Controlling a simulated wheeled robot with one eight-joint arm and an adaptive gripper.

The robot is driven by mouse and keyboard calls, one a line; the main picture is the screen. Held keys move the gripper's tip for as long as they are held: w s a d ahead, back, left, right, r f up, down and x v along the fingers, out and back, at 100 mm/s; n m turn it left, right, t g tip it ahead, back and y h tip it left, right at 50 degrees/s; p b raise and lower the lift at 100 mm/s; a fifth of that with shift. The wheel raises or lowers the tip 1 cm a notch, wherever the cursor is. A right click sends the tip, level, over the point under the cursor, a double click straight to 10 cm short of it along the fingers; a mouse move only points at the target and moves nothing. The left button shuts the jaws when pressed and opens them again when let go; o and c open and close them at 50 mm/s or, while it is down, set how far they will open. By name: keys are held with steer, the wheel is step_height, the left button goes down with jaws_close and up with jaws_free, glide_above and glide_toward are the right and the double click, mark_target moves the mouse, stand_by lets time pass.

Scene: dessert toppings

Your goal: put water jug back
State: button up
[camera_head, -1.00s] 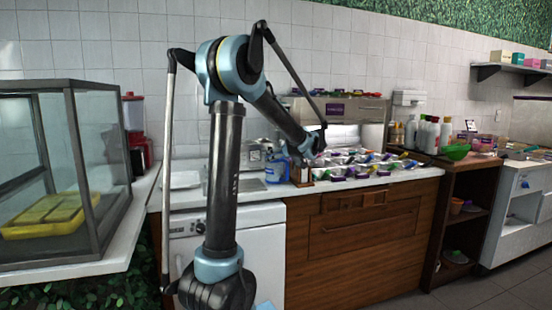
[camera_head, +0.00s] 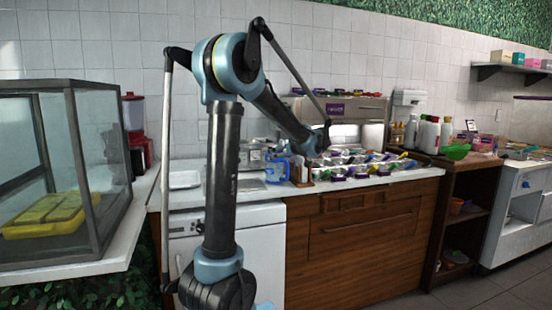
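A translucent blue water jug (camera_head: 277,170) is on the white counter, just left of the food containers. Its outline is small and partly merges with the clutter behind it. My arm reaches over the counter, and its far end with my gripper (camera_head: 312,150) is a little right of the jug and above the counter. The fingers are too small and dark against the containers to make out. I cannot tell whether they are open or touching anything.
Several topping containers (camera_head: 360,165) crowd the counter right of the jug. A small brown holder (camera_head: 300,172) stands beside it. A white tray (camera_head: 185,179) lies to the left. A glass case (camera_head: 65,175) stands at the near left. Bottles (camera_head: 428,135) stand farther right.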

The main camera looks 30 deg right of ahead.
steer(key=v, duration=1)
steer(key=a+f+g+y, duration=0.1)
steer(key=a+f+g, duration=0.15)
steer(key=a, duration=0.85)
steer(key=a+f+g+y, duration=0.15)
steer(key=a+f, duration=0.25)
steer(key=a, duration=0.8)
steer(key=a+f+g, duration=0.3)
steer(key=a, duration=0.8)
steer(key=s+a+f+m+g+h, duration=0.1)
steer(key=s+a+f+g+h, duration=0.15)
steer(key=s+a+f, duration=0.7)
steer(key=s+a+f+g+h, duration=0.1)
steer(key=s+a+f, duration=0.3)
steer(key=s+f, duration=0.4)
steer(key=shift+s+m+h, duration=0.3)
steer(key=shift+s+h, duration=0.2)
steer(key=shift+s, duration=0.35)
steer(key=shift+g, duration=0.25)
